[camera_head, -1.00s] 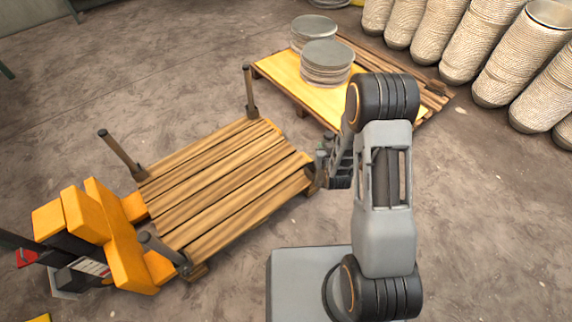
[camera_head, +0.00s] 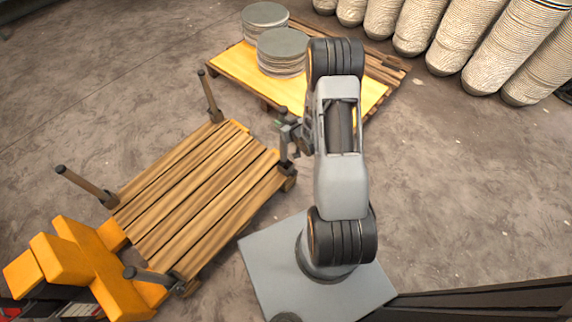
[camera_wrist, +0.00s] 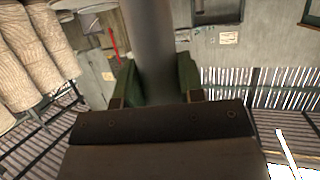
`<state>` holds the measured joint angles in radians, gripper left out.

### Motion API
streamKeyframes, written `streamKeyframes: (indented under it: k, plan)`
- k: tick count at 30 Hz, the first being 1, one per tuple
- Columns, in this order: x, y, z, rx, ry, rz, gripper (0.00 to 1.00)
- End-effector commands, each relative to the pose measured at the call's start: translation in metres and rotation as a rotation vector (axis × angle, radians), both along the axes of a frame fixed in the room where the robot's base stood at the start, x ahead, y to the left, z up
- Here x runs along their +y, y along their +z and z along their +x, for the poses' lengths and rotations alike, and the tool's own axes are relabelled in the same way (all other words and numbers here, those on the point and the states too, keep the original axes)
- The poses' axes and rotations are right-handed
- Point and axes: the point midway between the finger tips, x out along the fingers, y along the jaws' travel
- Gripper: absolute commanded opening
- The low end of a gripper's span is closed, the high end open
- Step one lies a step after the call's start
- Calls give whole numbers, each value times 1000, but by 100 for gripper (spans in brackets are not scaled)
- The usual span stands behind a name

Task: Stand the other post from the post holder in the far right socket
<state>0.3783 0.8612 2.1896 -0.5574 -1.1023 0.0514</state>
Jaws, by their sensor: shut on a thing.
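My gripper (camera_head: 292,131) is shut on a dark post (camera_head: 284,156), which stands about upright at the right corner of the slatted wooden pallet (camera_head: 196,190). Its lower end is by that corner, and I cannot tell whether it is inside the socket. In the wrist view the grey post (camera_wrist: 152,40) runs up between the green finger pads (camera_wrist: 155,82) of my gripper. Three other posts stand at the pallet's other corners: the far post (camera_head: 209,95), the left post (camera_head: 85,185) and the near post (camera_head: 153,276).
An orange pallet truck (camera_head: 82,262) stands at the pallet's lower left. Behind is a yellow-topped pallet (camera_head: 232,62) with two stacks of grey discs (camera_head: 282,52). Stacked rough bowls (camera_head: 475,47) line the upper right. The floor to the right is clear.

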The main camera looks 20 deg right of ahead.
Motion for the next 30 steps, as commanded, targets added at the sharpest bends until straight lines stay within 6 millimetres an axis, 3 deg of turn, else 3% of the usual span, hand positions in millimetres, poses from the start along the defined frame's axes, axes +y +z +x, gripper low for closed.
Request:
streamKeyframes:
  k: [9,17,25,30]
  plan:
    - [-9,-49,-3,2,12,1,0]
    - [-10,-63,-3,1,10,0,0]
    - [-10,-96,-3,1,9,1,0]
    - [-10,-97,-3,-1,9,0,0]
